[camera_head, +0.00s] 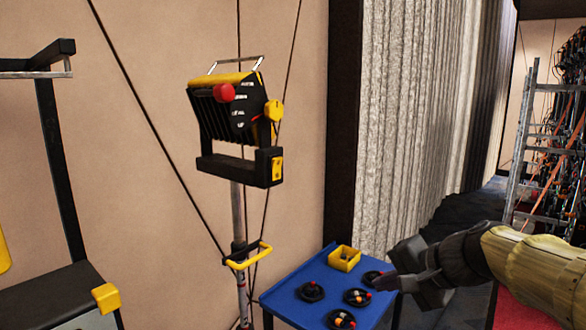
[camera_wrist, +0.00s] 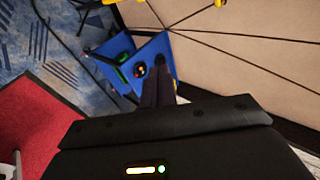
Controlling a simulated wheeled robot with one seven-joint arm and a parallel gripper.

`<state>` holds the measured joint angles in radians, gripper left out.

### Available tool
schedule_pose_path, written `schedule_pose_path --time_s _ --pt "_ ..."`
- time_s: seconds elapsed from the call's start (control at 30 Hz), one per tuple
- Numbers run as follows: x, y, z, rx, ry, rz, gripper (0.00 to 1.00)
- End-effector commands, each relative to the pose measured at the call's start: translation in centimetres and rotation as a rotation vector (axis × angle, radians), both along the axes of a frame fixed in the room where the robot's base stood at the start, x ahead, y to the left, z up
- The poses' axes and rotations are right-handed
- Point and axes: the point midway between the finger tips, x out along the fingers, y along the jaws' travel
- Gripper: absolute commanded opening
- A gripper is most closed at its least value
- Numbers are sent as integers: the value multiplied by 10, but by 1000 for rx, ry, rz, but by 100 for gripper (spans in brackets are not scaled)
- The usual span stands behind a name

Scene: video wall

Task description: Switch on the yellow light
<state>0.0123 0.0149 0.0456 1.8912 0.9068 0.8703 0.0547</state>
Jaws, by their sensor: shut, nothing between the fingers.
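The yellow light (camera_head: 236,120) is a black and yellow lamp on a stand in front of the beige wall, left of centre in the head view. A red knob (camera_head: 224,92) sits on its near face, and a yellow knob (camera_head: 274,110) sits on its right side. My gripper (camera_head: 383,282) is shut and empty, low on the right by the blue table, well away from the lamp. In the wrist view my shut fingers (camera_wrist: 159,70) point toward the table. Whether the lamp is lit cannot be told.
The blue table (camera_head: 290,287) holds several black round items with coloured parts, such as one disc (camera_head: 311,291), and a yellow open box (camera_head: 344,258). Dark cables slant beside the lamp's stand (camera_head: 238,215). A metal rack (camera_head: 540,140) with cables stands at the far right.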

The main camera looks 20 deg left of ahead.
Motion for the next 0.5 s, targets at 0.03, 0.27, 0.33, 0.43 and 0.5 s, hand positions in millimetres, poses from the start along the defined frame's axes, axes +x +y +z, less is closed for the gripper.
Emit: schedule_pose_path --time_s 0.03,0.27,0.33,0.43,0.5 --pt "7 14 40 93 -34 12 0" --pt "3 59 182 449 -149 130 0" --pt "-1 64 202 499 -166 155 0" --pt "-4 66 212 525 -174 169 0" --pt "-4 66 212 526 -174 170 0"
